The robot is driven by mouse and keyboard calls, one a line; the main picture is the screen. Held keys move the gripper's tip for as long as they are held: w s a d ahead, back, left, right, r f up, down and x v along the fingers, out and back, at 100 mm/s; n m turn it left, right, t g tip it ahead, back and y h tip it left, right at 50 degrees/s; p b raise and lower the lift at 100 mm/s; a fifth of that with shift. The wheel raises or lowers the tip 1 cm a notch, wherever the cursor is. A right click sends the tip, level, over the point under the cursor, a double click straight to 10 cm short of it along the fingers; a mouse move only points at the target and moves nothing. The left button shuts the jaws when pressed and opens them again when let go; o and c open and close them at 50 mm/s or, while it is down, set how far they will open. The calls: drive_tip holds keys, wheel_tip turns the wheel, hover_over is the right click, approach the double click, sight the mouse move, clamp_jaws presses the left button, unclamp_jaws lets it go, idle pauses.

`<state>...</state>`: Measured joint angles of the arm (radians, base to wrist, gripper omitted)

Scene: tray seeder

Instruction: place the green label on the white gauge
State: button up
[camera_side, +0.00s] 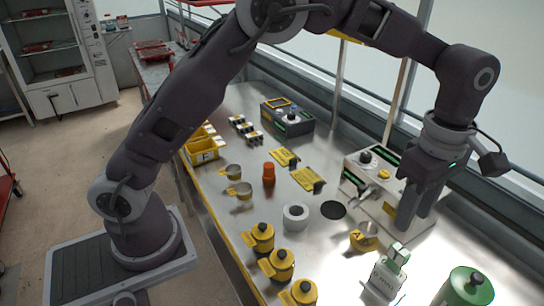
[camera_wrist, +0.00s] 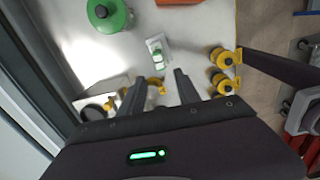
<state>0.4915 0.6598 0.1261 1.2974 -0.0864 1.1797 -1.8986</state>
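A small white device (camera_side: 383,278), which looks like the white gauge, stands near the front right of the bench. A green-and-white piece (camera_side: 398,254), which may be the green label, shows at its upper end; I cannot tell whether it rests on it or is part of it. In the wrist view the white device (camera_wrist: 154,42) and green piece (camera_wrist: 157,54) lie ahead of my fingertips. My gripper (camera_side: 414,222) is above the bench, behind and right of them. Its fingers (camera_wrist: 158,84) are apart, with nothing seen held between them.
A yellow cup (camera_side: 364,239) stands close to my gripper. A green canister (camera_side: 468,290) is at the front right. Several yellow pots (camera_side: 280,265) line the front edge. A grey control box (camera_side: 372,172) stands behind. A white ring (camera_side: 295,216) and black disc (camera_side: 333,210) lie mid-bench.

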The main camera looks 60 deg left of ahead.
drive_tip(key=s+a+r+m+t+h, duration=0.1)
drive_tip(key=s+a+r+m+t, duration=0.1)
drive_tip(key=s+a+r+m, duration=0.65)
drive_tip(key=s+a+m+t, duration=0.1)
drive_tip(key=s+a+m, duration=0.3)
drive_tip(key=s, duration=0.5)
drive_tip(key=s+a+m+t+y, duration=0.1)
drive_tip(key=s+a+m+t, duration=0.1)
drive_tip(key=s+a+m, duration=0.3)
drive_tip(key=s+a, duration=0.1)
drive_tip(key=s, duration=0.2)
drive_tip(key=shift+s+a+r+t, duration=0.2)
drive_tip(key=shift+s+r+t, duration=0.1)
drive_tip(key=shift+s, duration=0.05)
